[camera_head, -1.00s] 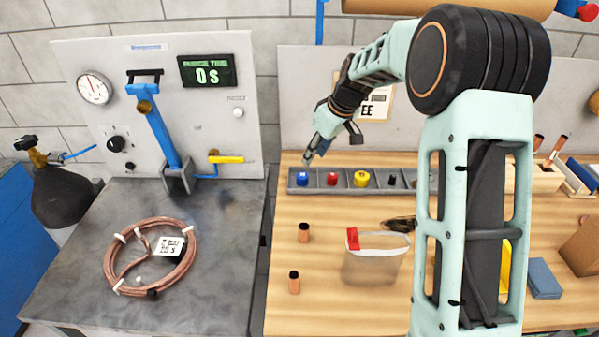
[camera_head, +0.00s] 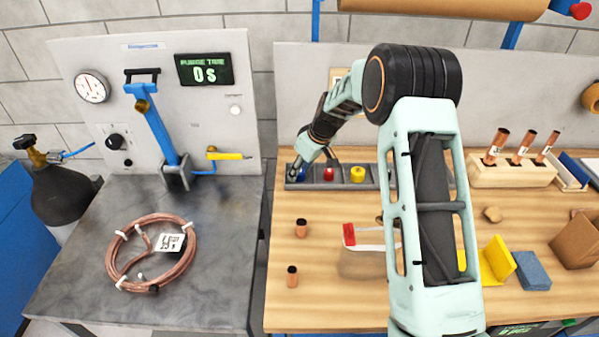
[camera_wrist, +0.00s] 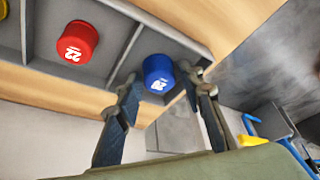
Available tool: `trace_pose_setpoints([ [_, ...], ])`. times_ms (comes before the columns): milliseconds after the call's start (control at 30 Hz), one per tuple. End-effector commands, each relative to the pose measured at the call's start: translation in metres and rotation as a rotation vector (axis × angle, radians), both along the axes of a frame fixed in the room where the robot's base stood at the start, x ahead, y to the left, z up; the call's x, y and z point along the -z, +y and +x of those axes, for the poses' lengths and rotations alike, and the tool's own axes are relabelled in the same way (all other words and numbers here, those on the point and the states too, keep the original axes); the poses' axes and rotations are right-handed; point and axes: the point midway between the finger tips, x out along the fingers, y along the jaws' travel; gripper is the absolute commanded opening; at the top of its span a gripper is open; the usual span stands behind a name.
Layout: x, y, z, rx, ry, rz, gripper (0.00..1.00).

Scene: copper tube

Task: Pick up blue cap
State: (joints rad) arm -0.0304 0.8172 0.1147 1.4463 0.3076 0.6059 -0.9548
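The blue cap (camera_wrist: 159,73) sits in the end compartment of the grey tray (camera_wrist: 113,22) in the wrist view. My gripper (camera_wrist: 160,85) is open there, with one finger on each side of the cap, and nothing is held. I cannot tell whether the fingers touch the cap. The red cap (camera_head: 328,174) and yellow cap (camera_head: 357,174) stand in compartments to the right.
The tray's walls and dividers stand close around my fingers. Two short copper fittings (camera_head: 301,228) (camera_head: 292,276) and a clear bag with a red clip (camera_head: 349,234) are on the wooden bench (camera_head: 320,310). A copper coil (camera_head: 122,270) lies on the metal table.

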Motion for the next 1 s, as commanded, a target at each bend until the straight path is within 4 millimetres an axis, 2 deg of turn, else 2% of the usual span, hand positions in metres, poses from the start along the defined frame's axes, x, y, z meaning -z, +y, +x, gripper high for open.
trace_pose_setpoints([
  [233, 0.001, 0.0, 0.0, 0.0, -0.001, 0.0, 0.34],
  [400, 0.001, 0.0, 0.0, 0.0, -0.001, 0.0, 0.17],
  [767, -0.001, 0.0, 0.001, 0.0, -0.001, 0.0, 0.17],
  [1000, -0.024, 0.0, 0.001, 0.001, -0.004, 0.0, 0.17],
])
